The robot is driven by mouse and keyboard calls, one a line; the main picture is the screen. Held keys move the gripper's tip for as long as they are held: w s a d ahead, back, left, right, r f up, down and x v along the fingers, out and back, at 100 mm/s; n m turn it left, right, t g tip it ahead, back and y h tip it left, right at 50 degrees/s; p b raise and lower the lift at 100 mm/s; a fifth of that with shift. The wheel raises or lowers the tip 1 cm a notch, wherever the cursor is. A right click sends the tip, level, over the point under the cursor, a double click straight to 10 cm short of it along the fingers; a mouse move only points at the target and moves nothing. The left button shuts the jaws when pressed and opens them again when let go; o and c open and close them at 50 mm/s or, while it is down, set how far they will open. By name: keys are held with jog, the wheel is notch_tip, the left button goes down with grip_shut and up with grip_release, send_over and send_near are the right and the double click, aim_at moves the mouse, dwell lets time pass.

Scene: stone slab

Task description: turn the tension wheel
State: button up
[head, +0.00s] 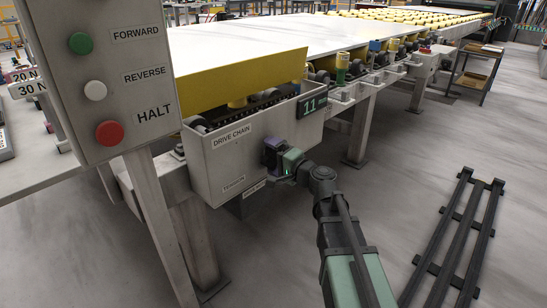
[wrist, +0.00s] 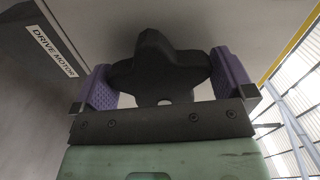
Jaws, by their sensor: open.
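The tension wheel, a black lobed hand knob (wrist: 160,62), shows in the wrist view against a grey panel. My gripper (wrist: 164,84) has its two purple finger pads on either side of the wheel, with lobes reaching close to both pads. I cannot tell whether the pads touch it. The jaws are open. In the head view my gripper (head: 272,153) is at the front of the grey drive chain housing (head: 222,160), to the right of its small lower label, which seems to read TENSION. The wheel is hidden there behind my gripper.
A DRIVE MOTOR label (wrist: 54,50) is on the panel left of the wheel. A control box (head: 95,75) with green, white and red buttons stands at the left. A display reading 11 (head: 312,105) is above my gripper. A black rail frame (head: 455,240) lies on the floor.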

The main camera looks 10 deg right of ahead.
jog(key=c, duration=0.6)
jog(key=m, duration=0.4)
jog(key=shift+m, duration=0.4)
jog(key=o, duration=0.6)
jog(key=shift+s+d, duration=0.1)
jog(key=shift+s, duration=0.05)
jog(key=v, duration=1)
jog(key=shift+s+d, duration=0.2)
jog(key=shift+s, duration=0.05)
